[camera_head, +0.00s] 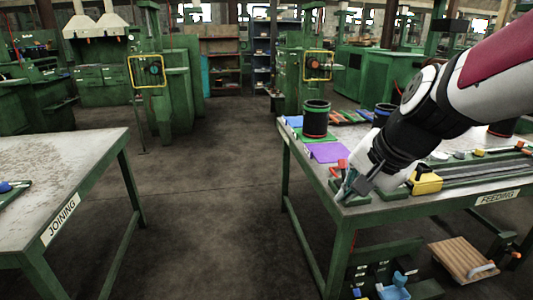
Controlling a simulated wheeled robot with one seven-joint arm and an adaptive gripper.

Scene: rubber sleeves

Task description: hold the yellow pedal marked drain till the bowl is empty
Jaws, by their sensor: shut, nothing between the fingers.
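My gripper (347,190) is shut and empty. It points down at the near left corner of the table labelled FEEDING (388,210), close to a green piece and a small red piece (341,167). A yellow block-like thing (427,184) lies on the same table, to the right of my gripper and apart from it. I can read no marking on it, so I cannot tell whether it is the drain pedal. A black container with a green rim (315,122) stands upright behind my gripper. I cannot tell which thing is the bowl, and no container's inside shows clearly.
A purple sheet (327,152) and a blue-rimmed container (383,112) are on the FEEDING table. A wooden slatted board (462,257) and a blue item (396,282) are below it. The JOINING table (70,165) stands left, with bare floor between. Green machines line the back.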

